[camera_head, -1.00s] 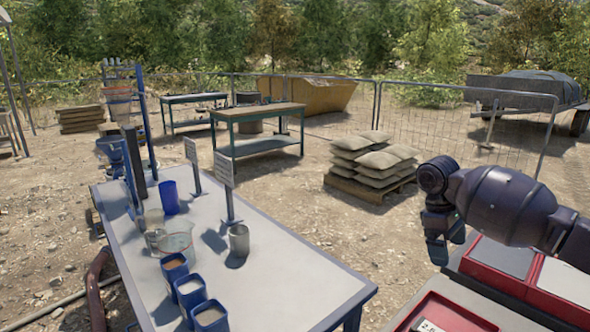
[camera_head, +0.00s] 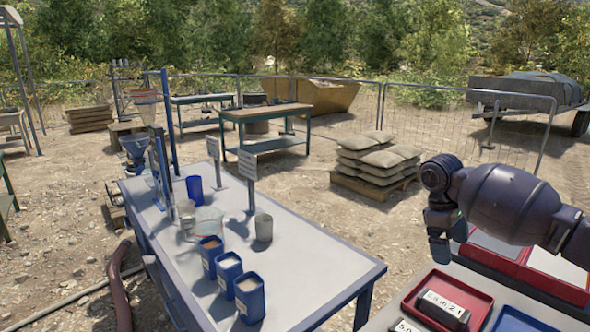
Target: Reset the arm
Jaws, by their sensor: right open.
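My right arm comes in from the right edge. Its gripper (camera_head: 443,238) points down over the left end of the red trays, to the right of the white table. The gripper holds nothing that I can see. My left arm and its gripper are not in view.
The white table (camera_head: 310,262) carries blue containers (camera_head: 249,298), a grey cup (camera_head: 263,228), a clear bowl (camera_head: 208,221) and upright signs (camera_head: 248,165). A red tray (camera_head: 478,301) holds a labelled block (camera_head: 443,309). Sandbags (camera_head: 377,160) lie on a pallet behind. The table's right half is clear.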

